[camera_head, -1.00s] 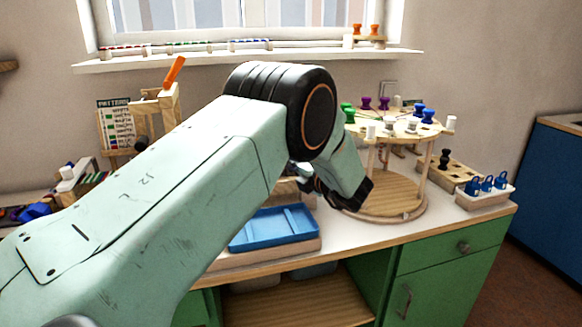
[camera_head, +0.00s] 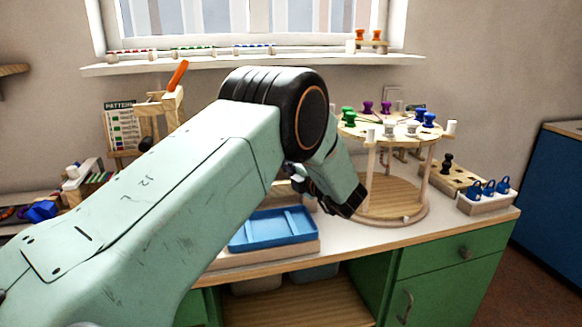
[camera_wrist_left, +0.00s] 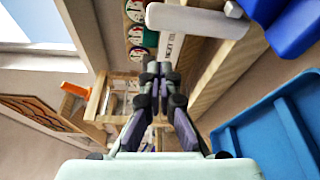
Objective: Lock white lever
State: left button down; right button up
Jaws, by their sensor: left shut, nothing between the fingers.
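A long white rounded bar (camera_wrist_left: 195,20), which looks like the white lever, lies across a wooden piece at the top of the left wrist view. I cannot pick it out surely in the head view. My left gripper (camera_wrist_left: 157,70) points towards the upper middle of the wrist view, with its fingertips together and nothing between them. Its tips appear just below the bar; I cannot tell the gap in depth. In the head view the fingers are largely hidden by my left arm. My right gripper is in neither view.
A blue tray (camera_head: 247,241) lies at the bench front. A round two-level bead stand (camera_head: 425,212) is right of my wrist. An orange-handled wooden frame (camera_head: 178,75) stands at back left. A peg block (camera_head: 438,181) and a box with blue padlocks (camera_head: 487,204) sit far right.

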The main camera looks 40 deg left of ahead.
pick_arm(q)
jog(key=v, duration=0.9)
jog(key=shift+s+d+p, duration=0.2)
jog(key=shift+s+p, duration=0.1)
jog(key=shift+s, duration=0.1)
jog(key=shift+f, duration=0.2)
